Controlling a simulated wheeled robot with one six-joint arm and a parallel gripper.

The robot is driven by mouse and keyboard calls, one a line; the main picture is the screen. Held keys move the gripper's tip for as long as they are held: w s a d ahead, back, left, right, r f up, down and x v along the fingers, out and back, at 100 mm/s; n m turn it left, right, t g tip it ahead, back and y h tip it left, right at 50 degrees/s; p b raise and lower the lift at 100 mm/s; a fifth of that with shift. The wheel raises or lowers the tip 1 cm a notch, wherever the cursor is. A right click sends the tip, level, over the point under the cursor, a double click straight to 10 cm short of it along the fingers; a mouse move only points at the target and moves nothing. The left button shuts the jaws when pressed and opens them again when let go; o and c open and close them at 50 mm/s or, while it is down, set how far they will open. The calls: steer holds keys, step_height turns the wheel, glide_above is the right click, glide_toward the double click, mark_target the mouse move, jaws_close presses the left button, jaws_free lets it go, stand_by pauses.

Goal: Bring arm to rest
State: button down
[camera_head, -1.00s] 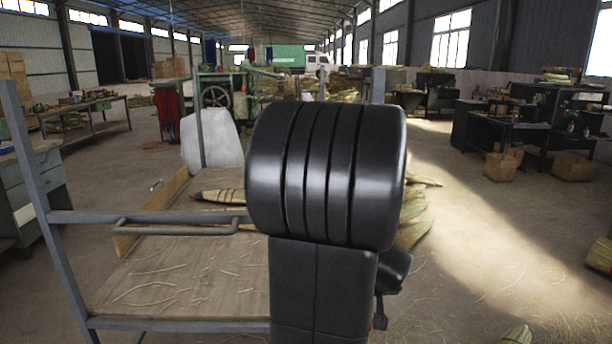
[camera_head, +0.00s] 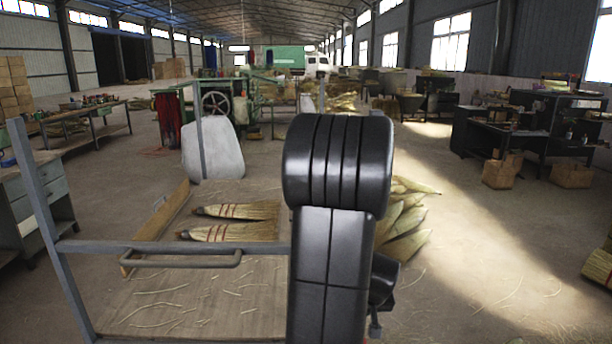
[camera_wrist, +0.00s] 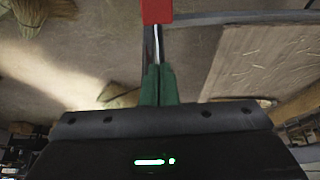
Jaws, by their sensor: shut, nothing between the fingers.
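My gripper (camera_wrist: 157,70) shows in the wrist view at the top centre, with green parts pressed together and a metal strip and a red block in line beyond them. It is shut and holds nothing. In the head view my black arm stands raised in the middle and the gripper is hidden. Two straw broom heads (camera_head: 236,210) with red bindings lie on the work table (camera_head: 190,305) to the left of the arm, apart from it.
A grey metal frame with a bar (camera_head: 180,252) crosses the near side of the table. Straw bundles (camera_head: 405,225) lie on the right behind my arm. A green machine (camera_head: 220,105) and a pale block (camera_head: 213,150) stand behind. The floor at right (camera_head: 480,250) is mostly clear.

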steer(key=shift+w+r+g+p, duration=0.25)
steer(key=shift+r+p, duration=0.2)
steer(key=shift+p, duration=0.55)
steer(key=shift+w+p, duration=0.1)
steer(key=shift+p, duration=0.3)
